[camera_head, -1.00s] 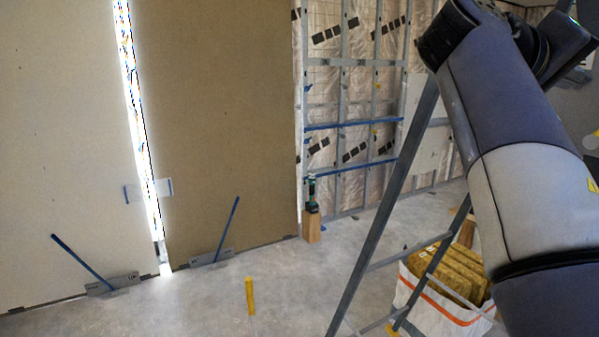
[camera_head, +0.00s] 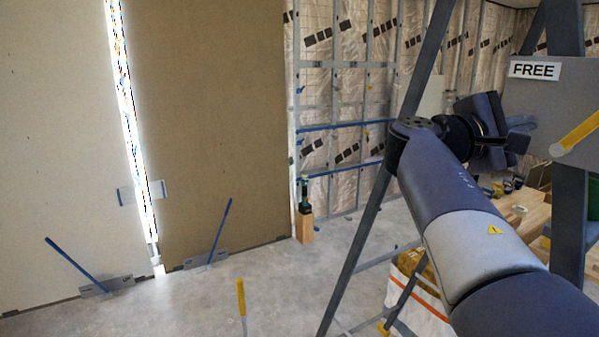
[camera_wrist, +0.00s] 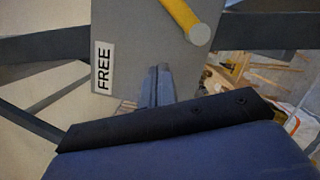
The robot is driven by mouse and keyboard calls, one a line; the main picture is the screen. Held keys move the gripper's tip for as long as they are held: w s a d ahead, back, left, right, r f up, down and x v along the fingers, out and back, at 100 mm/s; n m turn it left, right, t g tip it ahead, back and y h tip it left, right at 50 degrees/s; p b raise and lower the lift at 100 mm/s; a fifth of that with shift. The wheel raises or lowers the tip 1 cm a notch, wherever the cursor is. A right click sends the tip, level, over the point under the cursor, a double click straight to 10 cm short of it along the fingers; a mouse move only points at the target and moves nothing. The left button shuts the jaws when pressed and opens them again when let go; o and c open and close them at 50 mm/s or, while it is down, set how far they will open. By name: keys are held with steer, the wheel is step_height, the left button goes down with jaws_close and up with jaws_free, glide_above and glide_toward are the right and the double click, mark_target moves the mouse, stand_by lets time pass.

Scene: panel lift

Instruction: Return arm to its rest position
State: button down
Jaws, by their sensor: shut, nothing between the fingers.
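My arm (camera_head: 470,225) reaches up from the lower right of the head view, bent at the elbow, with its wrist in front of the ladder frame. In the wrist view my gripper (camera_wrist: 160,84) is shut and empty, its fingers pointing toward a grey plate (camera_wrist: 130,55) marked FREE. The same plate (camera_head: 540,105) shows at the right of the head view. A yellow bar (camera_wrist: 180,18) sticks out from the plate. I cannot tell the exact gap between the fingers and the plate.
A grey ladder-like frame (camera_head: 376,190) stands close to my arm. A white bag (camera_head: 412,300) with yellow contents sits below. A cordless tool (camera_head: 304,195) stands on a wooden block (camera_head: 304,228). Two large panels (camera_head: 205,120) line the left. Open concrete floor (camera_head: 190,305) lies in front.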

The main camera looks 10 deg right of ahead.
steer(key=w+a+f+n+b, duration=0.2)
steer(key=w+f, duration=0.1)
steer(key=s+r+b+v, duration=0.1)
steer(key=b+v, duration=0.1)
steer(key=v, duration=0.7)
steer(key=shift+s+f, duration=0.35)
steer(key=shift+f, duration=0.1)
